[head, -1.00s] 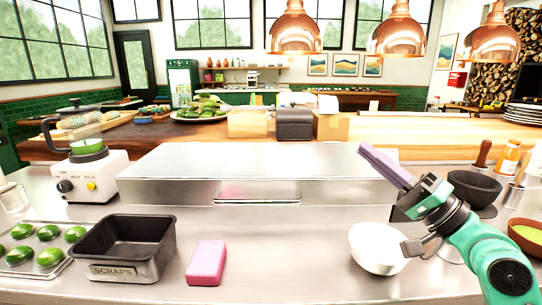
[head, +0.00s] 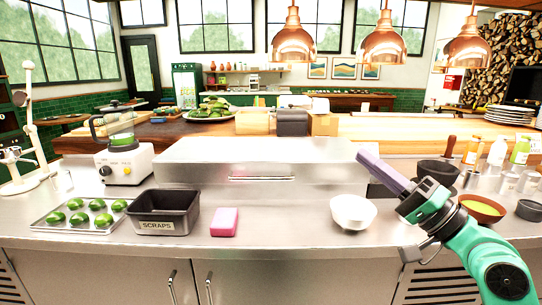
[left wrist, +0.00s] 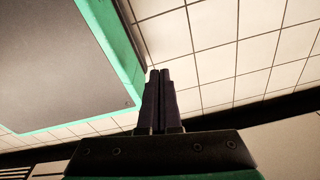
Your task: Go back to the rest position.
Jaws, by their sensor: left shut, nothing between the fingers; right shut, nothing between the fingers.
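My right gripper (head: 362,156) reaches in from the lower right in the head view. Its purple fingers are shut with nothing between them and point up and to the left, in the picture just above the white bowl (head: 353,212). My left gripper (left wrist: 159,73) shows only in the left wrist view. Its dark fingers are pressed together, empty, over a pale tiled floor (left wrist: 225,60). A grey and green panel fills the upper left of that view.
The steel counter (head: 280,225) carries a scraps bin (head: 165,226), a tray of green halves (head: 45,222), a pink sponge (head: 224,222), a blender (head: 125,165) and a dark mortar (head: 437,172). Cabinet doors (head: 280,285) front it. Copper lamps (head: 384,42) hang above.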

